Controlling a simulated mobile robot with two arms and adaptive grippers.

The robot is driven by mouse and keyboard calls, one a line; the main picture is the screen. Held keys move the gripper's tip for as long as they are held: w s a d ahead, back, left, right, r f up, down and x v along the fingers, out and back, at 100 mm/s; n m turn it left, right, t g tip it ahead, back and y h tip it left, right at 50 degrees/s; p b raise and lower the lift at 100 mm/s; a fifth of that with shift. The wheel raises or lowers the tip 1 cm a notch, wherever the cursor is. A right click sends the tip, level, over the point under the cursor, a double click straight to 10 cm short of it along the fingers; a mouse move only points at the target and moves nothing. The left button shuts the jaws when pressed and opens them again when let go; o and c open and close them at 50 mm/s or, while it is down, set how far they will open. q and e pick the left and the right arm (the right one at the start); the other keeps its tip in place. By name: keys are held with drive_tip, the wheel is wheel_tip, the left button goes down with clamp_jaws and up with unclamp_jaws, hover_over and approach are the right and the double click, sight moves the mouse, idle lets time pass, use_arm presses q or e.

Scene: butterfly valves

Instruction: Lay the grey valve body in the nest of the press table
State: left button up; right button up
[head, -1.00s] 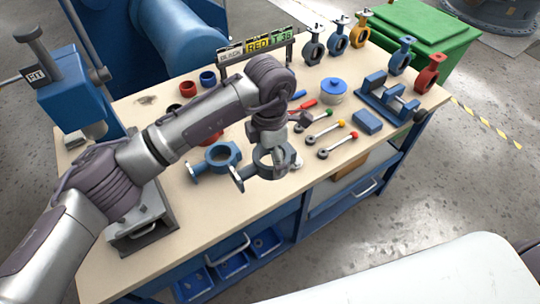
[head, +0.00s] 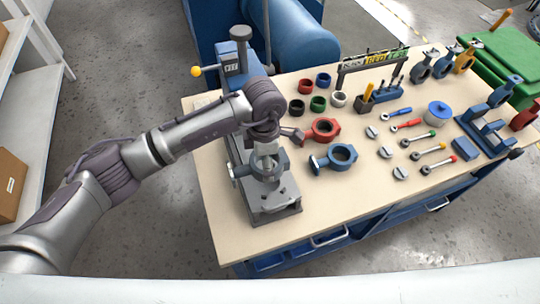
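The grey valve body (head: 272,175), a ring with a flange on its left side, is in my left gripper (head: 265,152). The gripper points down and is shut on it; the fingers hide part of the ring. The valve body is over the grey press table (head: 275,208) of the blue press. I cannot tell whether it touches the table or hangs slightly above it. The nest is mostly hidden beneath the valve body and gripper. My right gripper is not in view.
The press column (head: 242,78) with a yellow-knobbed lever stands behind my gripper. A blue valve body (head: 340,156) and a red one (head: 323,130) lie right of the press table. Coloured rings, several tools and a blue-lidded pot (head: 438,113) lie farther right.

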use_arm(q)
wheel_tip(320, 180, down, 7)
drive_tip(key=b, duration=0.4)
drive_tip(key=shift+d+b, duration=0.2)
drive_tip(key=shift+b, duration=0.1)
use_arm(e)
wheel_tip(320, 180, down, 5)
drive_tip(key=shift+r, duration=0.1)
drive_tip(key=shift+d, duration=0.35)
use_arm(q)
drive_tip(key=shift+f+b, duration=0.1)
drive_tip(key=shift+b, duration=0.2)
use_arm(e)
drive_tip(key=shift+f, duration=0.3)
use_arm(q)
drive_tip(key=o, duration=1.4)
